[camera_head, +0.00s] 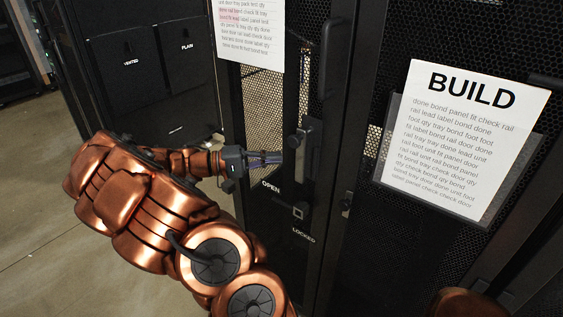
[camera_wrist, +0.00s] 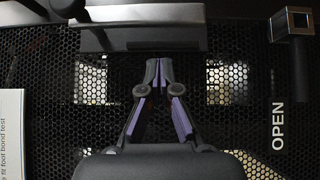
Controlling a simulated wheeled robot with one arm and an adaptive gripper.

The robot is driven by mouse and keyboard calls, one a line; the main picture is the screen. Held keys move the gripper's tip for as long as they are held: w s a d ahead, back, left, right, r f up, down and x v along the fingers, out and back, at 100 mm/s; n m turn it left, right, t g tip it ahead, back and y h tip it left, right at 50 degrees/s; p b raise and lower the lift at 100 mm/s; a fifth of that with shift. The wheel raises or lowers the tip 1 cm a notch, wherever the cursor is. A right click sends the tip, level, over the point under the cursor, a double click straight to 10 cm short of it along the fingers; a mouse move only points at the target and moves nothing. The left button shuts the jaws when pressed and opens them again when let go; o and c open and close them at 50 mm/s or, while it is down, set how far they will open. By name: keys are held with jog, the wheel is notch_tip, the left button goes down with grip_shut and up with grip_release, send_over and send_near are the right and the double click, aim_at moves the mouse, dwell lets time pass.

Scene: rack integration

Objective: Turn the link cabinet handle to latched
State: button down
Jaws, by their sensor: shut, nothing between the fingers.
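In the head view, an upright dark handle on a plate (camera_head: 305,150) is mounted on the mesh cabinet door. In the wrist view this plate (camera_wrist: 140,38) runs across the top. Below it in the head view is a small lever with a square metal hub (camera_head: 298,211), between the labels OPEN and LOCKED. The hub (camera_wrist: 298,19) is at top right in the wrist view, its dark arm on the OPEN label's side. I cannot tell which is the link cabinet handle. My gripper (camera_head: 281,158) is shut and empty beside the upright plate; its fingertips (camera_wrist: 158,62) point at it. Contact is unclear.
A BUILD sheet (camera_head: 463,140) hangs on the right-hand door. Another printed sheet (camera_head: 248,30) is at the top. Dark panels marked VENTED and PLAIN (camera_head: 155,65) stand at the left. Bare floor (camera_head: 50,200) is at lower left.

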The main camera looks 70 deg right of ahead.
jog(key=b+v, duration=0.1)
jog(key=v, duration=0.9)
jog(key=shift+w, duration=0.15)
jog(key=s+a+r+n+t+y+p, duration=0.35)
jog(key=s+a+t, duration=0.3)
jog(key=a, duration=0.45)
jog(key=s+a+n+t+y+p, duration=0.2)
jog(key=s+a+n+t+p, duration=0.1)
jog(key=a, duration=0.9)
jog(key=s+a+f+n+t+y+p, duration=0.1)
jog(key=s+a+n+t+y+p, duration=0.2)
jog(key=a, duration=1)
jog(key=shift+a+f+n+t, duration=0.15)
jog(key=shift+a+n+t, duration=0.2)
jog(key=shift+n+t, duration=0.6)
jog(key=shift+d+y, duration=0.15)
jog(key=shift+y, duration=0.1)
